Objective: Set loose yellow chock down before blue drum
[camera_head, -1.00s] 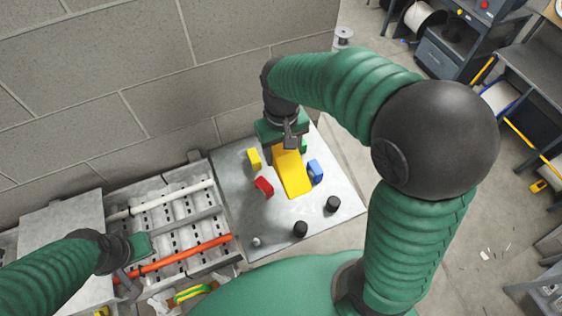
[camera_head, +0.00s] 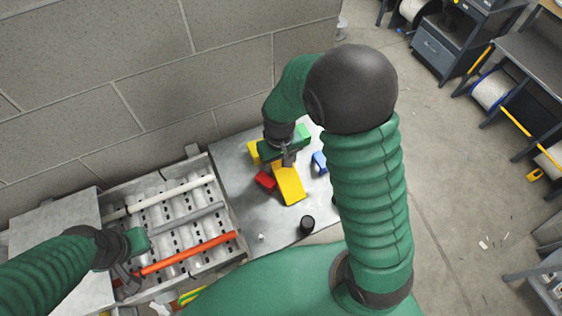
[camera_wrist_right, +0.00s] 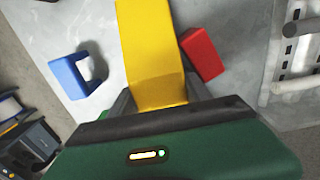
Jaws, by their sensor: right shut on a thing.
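A long yellow wedge-like block (camera_head: 289,184), seemingly the chock, is gripped at one end by my right gripper (camera_head: 288,160) over the grey metal plate. The right wrist view shows this yellow block (camera_wrist_right: 152,50) between the two fingers. I cannot tell whether its far end touches the plate. A small yellow block (camera_head: 254,152) stands left of the gripper, partly hidden. No blue drum is clear; a white reel with a blue rim (camera_head: 491,90) stands far right. My left gripper (camera_head: 124,282) is by the orange bar's left end; its jaws are unclear.
A red block (camera_head: 265,181), a blue U-shaped block (camera_head: 319,162) and a green block (camera_head: 303,133) are close around the held block. A black knob (camera_head: 307,223) stands on the metal plate (camera_head: 230,187). The orange bar (camera_head: 190,253) lies on rollers; a block wall stands behind.

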